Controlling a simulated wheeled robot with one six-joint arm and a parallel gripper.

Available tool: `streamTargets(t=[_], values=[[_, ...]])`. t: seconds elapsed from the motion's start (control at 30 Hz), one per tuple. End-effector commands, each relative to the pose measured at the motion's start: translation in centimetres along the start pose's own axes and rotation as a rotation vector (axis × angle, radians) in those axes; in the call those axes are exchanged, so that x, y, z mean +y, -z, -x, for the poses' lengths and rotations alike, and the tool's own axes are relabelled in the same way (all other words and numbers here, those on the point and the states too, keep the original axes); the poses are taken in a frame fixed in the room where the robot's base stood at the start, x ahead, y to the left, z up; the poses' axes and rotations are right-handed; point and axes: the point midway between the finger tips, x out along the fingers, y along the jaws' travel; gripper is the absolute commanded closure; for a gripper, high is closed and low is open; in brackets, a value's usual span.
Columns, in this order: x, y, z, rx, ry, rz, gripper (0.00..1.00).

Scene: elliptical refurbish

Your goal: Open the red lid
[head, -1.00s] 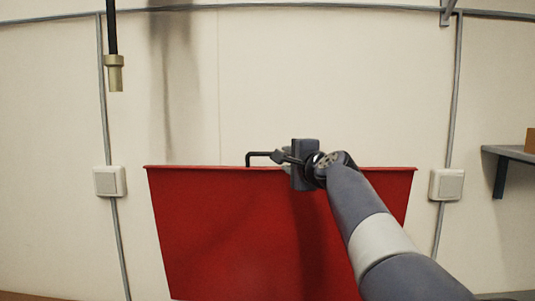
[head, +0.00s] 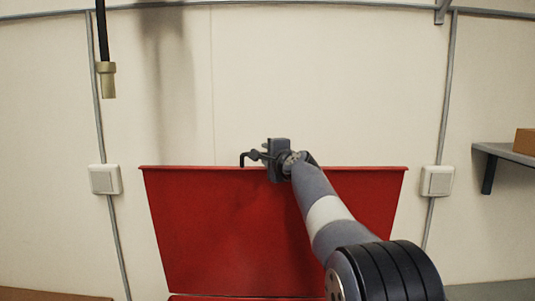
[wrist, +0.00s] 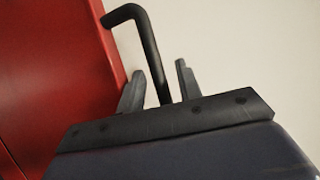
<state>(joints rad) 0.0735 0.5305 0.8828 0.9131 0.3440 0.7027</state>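The red lid (head: 215,235) stands raised, its broad face filling the lower middle of the head view, with its rim at the top. A bent black bar handle (head: 242,160) sticks up past that rim. In the wrist view the handle (wrist: 148,45) leaves the lid (wrist: 50,70) and bends down between my fingers. My gripper (head: 254,156) is at the lid's top edge, just right of the handle's bend. In the wrist view my gripper (wrist: 160,66) has its fingers apart, one each side of the bar, with gaps visible. The bar's lower end is hidden by the gripper body.
A red strip (head: 215,298) shows below the lid. A cream wall (head: 300,80) is behind, with two switch boxes (head: 104,179) (head: 437,181) on it. A dark hanging rod with a brass end (head: 108,80) is upper left. A shelf (head: 505,152) holds a brown box (head: 525,141) at right.

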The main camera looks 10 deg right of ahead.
Motion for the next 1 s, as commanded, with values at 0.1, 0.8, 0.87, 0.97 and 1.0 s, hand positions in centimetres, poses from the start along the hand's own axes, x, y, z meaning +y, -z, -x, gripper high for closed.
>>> streamTargets(t=[0.1, 0.8, 0.87, 0.97, 1.0], values=[[0.02, -0.01, 0.01, 0.0, 0.0, 0.0, 0.66], [0.03, -0.02, 0.04, -0.001, -0.001, 0.0, 1.0], [0.04, -0.02, 0.04, -0.001, -0.001, 0.0, 1.0], [0.07, -0.02, 0.05, -0.001, -0.001, 0.0, 1.0], [0.15, -0.05, 0.11, -0.001, 0.0, 0.001, 1.0]])
